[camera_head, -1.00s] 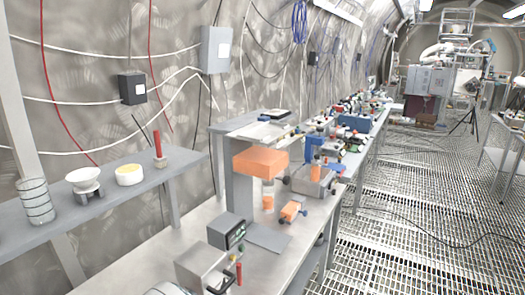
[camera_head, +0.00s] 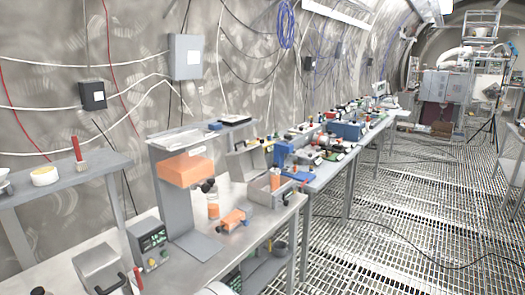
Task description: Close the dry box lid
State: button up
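One candidate is a grey metal box with a black handle (camera_head: 98,266) at the bottom left on the near bench. Another is a grey open-topped box (camera_head: 262,194) near the bench's right end, holding small items. My gripper is not clearly in view.
A grey stand with an orange block (camera_head: 186,169) rises from the bench (camera_head: 190,268). A meter (camera_head: 149,243), a bottle (camera_head: 213,207) and an orange tool (camera_head: 235,220) stand near it. A cluttered bench (camera_head: 340,165) continues behind. The grating floor (camera_head: 400,215) is open at right.

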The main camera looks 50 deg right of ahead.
aim_at(244, 164)
jog(key=l+z, duration=0.1)
jog(key=z, duration=1.15)
jog(key=i+l+u, duration=0.1)
jog(key=i+l, duration=0.65)
jog(key=l, duration=0.2)
jog(key=i+l+u, duration=0.15)
jog(key=i+l, duration=0.5)
jog(key=i, duration=0.2)
jog(key=i+l+u, duration=0.1)
jog(key=i+l, duration=0.15)
jog(key=i, duration=0.25)
